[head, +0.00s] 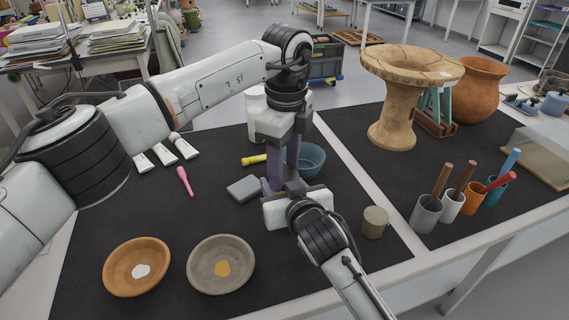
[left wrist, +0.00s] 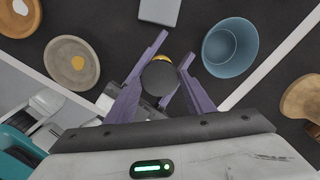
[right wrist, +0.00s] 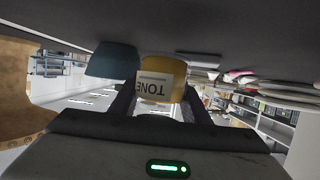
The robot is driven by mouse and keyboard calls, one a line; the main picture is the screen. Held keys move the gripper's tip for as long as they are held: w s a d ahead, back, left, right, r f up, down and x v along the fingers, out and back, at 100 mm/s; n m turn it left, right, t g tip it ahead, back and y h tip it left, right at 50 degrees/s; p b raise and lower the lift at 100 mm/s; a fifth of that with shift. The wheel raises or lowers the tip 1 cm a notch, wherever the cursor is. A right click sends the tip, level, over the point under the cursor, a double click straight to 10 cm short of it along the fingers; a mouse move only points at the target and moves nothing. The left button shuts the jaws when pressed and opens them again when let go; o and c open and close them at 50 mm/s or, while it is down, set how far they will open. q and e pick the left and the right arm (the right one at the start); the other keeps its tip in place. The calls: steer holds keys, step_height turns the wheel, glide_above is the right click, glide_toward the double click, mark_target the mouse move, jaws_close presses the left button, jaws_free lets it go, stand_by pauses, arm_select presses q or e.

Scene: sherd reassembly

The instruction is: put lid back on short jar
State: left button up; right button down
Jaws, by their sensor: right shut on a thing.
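The short jar (right wrist: 165,75) is yellow with a white label, and shows in the right wrist view between my right fingers. My right gripper (right wrist: 158,98) is shut on it near the black mat. In the left wrist view a dark round lid (left wrist: 159,79) lies over the jar, with a sliver of yellow beyond its edge. My left gripper (left wrist: 163,72) points down, its purple fingers open on either side of the lid. I cannot tell whether the lid is seated. In the head view both grippers hide the jar and lid; my left gripper (head: 272,176) is above the right.
A blue bowl (head: 308,160) stands close behind the grippers, and a grey block (head: 243,190) lies left of them. A beige cylinder (head: 375,222) stands to the right. Two dishes, orange (head: 115,270) and grey (head: 205,268), sit in front left. Tool cups (head: 427,214) stand farther right.

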arm_select(q)
steer(key=c, duration=0.5)
steer(key=m, duration=0.6)
steer(key=shift+c, duration=0.2)
steer(key=m, duration=0.8)
steer(key=shift+m, duration=0.3)
steer(key=m, duration=0.5)
steer(key=shift+m, duration=0.3)
steer(key=o, duration=1.1)
steer(key=shift+o, duration=0.2)
